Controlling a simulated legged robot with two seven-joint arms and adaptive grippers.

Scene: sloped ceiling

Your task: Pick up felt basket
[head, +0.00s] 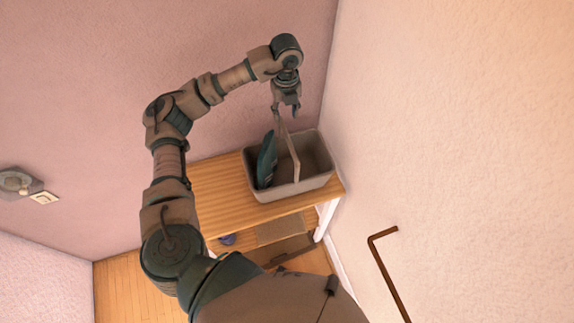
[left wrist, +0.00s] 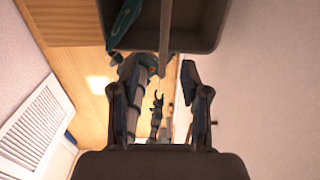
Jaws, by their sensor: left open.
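The felt basket (head: 318,160) is a grey, open-topped box with a tall handle across its middle. It stands on a wooden table in the corner. A dark teal object (head: 266,160) leans inside its left part. My left gripper (head: 289,112) is open above the basket's back side, close to the handle. In the left wrist view the basket (left wrist: 208,28) fills the top, and the handle bar reaches down between the open fingertips (left wrist: 160,76), not clamped. A small, dark, claw-like shape shows beyond them, perhaps my right gripper (left wrist: 158,98); its jaws are unclear.
The wooden table (head: 215,190) is bare to the left of the basket. Walls stand close behind and right of it. A lower shelf (head: 280,232) holds a small blue thing (head: 227,239). A brown bent bar (head: 383,236) is on the right wall.

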